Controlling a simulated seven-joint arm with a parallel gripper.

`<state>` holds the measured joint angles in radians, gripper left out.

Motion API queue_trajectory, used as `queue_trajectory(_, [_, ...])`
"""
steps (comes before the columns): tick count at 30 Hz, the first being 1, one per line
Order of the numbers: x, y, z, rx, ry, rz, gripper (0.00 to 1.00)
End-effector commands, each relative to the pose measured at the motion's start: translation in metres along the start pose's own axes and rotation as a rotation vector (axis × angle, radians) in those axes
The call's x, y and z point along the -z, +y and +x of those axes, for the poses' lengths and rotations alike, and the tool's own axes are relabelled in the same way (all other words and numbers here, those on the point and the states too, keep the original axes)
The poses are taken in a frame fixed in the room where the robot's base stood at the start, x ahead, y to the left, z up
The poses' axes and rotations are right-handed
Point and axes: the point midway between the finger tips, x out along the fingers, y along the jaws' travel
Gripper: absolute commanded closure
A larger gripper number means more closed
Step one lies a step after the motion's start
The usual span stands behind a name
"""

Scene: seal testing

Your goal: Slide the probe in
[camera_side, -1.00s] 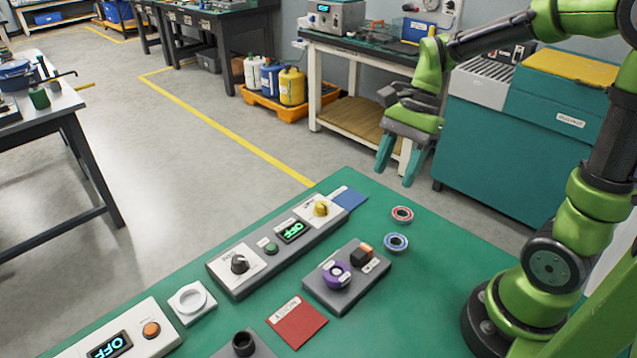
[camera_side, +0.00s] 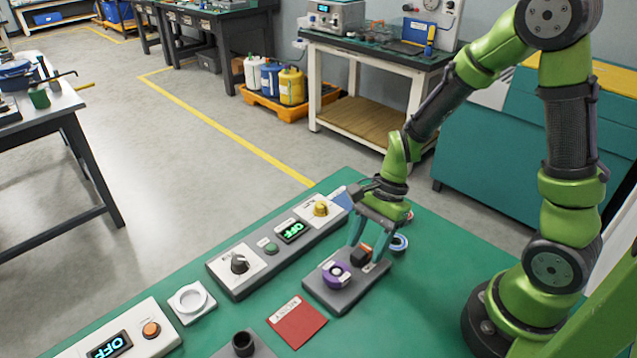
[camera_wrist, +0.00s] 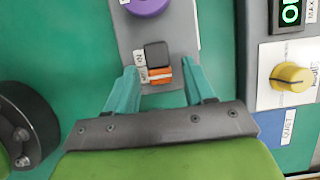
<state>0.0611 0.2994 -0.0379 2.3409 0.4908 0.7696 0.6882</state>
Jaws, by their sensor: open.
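A small black-and-orange sliding block (camera_side: 361,255), which I take to be the probe, sits on a grey base unit (camera_side: 324,299). In the wrist view the block's black part (camera_wrist: 157,52) lies farther from my gripper and its orange part (camera_wrist: 160,76) nearer. Small white labels (camera_wrist: 140,66) stand beside it, too small to read surely. My gripper (camera_side: 366,250) is open, its teal fingers pointing down at the block. In the wrist view the fingers (camera_wrist: 159,80) are on either side of the orange end, with a gap on each side. Height above the base is hard to tell.
A purple knob (camera_side: 335,274) is on the same base unit. A long grey panel (camera_side: 262,268) with knobs and an OFF display runs alongside. A blue-rimmed ring (camera_side: 400,243) lies behind my gripper. A red card (camera_side: 297,322) is in front; green table at right is clear.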

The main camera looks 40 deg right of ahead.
Motion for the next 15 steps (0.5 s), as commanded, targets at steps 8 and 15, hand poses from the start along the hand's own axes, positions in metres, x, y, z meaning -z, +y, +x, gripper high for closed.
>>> queue_trajectory(8, [0.0001,0.0002,0.0038,0.0,0.001,-0.001,0.47])
queue_trajectory(15, [0.0001,0.0001,0.0035,0.0,0.001,-0.001,0.74])
